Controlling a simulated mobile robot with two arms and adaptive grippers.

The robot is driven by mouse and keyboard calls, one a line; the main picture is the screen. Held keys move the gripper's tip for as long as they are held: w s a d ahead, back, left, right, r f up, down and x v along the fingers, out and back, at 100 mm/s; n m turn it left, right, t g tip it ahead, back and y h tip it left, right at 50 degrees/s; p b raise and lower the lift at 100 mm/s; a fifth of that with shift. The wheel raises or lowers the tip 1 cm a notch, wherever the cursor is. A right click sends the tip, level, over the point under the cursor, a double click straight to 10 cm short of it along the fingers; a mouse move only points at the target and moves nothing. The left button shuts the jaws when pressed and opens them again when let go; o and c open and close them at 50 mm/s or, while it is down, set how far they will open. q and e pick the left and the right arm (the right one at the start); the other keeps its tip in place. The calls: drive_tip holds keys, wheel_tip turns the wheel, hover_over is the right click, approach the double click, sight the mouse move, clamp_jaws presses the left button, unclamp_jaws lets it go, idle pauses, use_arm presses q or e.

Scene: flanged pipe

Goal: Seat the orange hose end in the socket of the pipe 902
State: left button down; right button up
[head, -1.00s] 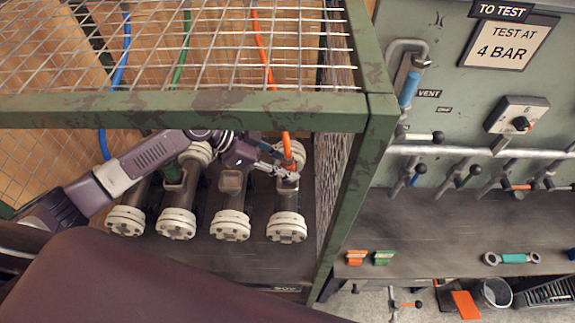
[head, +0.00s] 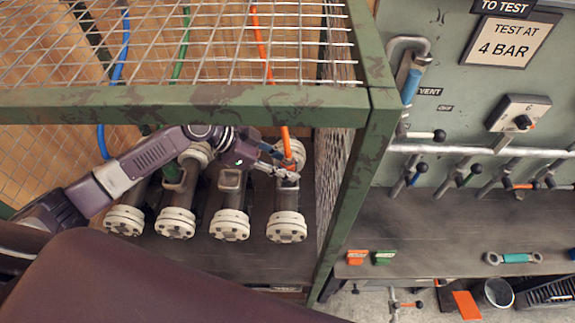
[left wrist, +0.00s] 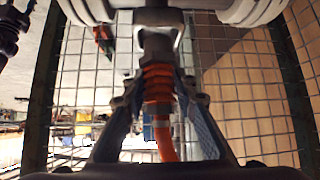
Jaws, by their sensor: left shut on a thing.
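The orange hose end (head: 287,161) is at the rightmost flanged pipe (head: 287,205); no pipe number is readable now. My left gripper (head: 289,172) is shut on the hose end, over the middle of that pipe. In the left wrist view the hose end (left wrist: 158,82) is a ribbed orange piece between the fingers. Its grey tip (left wrist: 157,46) points at the grey socket (left wrist: 159,17) and meets or overlaps its mouth; I cannot tell how deep it sits. In the head view the fingers hide most of this socket. My right gripper is not in view.
A valve panel (head: 460,110) is further right.

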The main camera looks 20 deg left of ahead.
use_arm(q)
drive_tip(key=shift+f+b, duration=0.8)
drive_tip(key=shift+f, duration=0.1)
drive_tip(key=c, duration=1.5)
unclamp_jaws()
drive_tip(key=v, duration=1.2)
